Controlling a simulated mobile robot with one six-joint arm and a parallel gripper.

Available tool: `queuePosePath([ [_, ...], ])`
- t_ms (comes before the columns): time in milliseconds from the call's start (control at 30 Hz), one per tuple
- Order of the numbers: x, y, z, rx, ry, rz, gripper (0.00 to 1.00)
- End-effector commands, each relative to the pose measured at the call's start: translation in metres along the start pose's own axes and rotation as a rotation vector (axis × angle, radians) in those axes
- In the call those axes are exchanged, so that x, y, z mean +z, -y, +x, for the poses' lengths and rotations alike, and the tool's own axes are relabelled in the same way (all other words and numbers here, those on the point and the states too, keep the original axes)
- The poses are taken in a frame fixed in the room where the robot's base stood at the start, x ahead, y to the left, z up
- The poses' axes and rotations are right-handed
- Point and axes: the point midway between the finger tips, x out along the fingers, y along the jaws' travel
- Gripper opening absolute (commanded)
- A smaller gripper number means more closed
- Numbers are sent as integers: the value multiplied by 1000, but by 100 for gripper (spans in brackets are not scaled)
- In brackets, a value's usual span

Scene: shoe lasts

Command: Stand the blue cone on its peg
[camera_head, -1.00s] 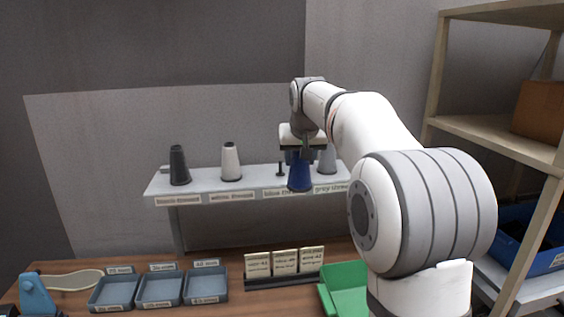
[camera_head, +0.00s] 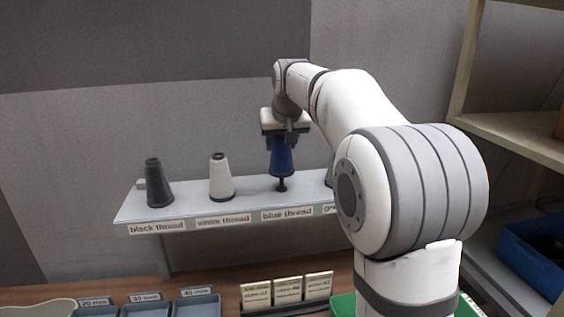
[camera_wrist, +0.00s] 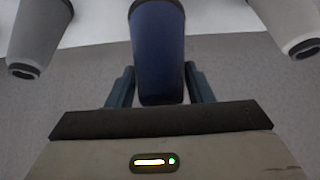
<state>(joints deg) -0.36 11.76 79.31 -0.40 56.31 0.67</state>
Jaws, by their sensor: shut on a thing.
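The blue cone (camera_head: 281,158) is held upright by my gripper (camera_head: 283,140) above the "blue thread" label (camera_head: 287,213) of the shelf. Its wide base is down, just over a short dark peg (camera_head: 282,184); whether the peg tip is inside the base I cannot tell. In the wrist view the blue cone (camera_wrist: 158,50) stands between the two fingers of my gripper (camera_wrist: 158,85), which are shut on it.
On the grey shelf (camera_head: 240,205), a black cone (camera_head: 158,184) and a white cone (camera_head: 221,177) stand left of the blue one. A grey cone (camera_head: 330,172) to the right is mostly hidden by my arm. Trays (camera_head: 146,311) and cards (camera_head: 288,290) lie below.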

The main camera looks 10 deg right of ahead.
Motion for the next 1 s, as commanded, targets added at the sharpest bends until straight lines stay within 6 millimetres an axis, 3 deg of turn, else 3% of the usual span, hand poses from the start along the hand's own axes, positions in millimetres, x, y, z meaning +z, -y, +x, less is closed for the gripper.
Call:
queuePosePath([
  [367,24,0,37,0,-1,0,18],
  [833,29,1,45,-1,-2,-1,18],
  [867,28,1,45,-1,-1,-1,48],
  [1000,28,1,44,-1,-1,-2,60],
])
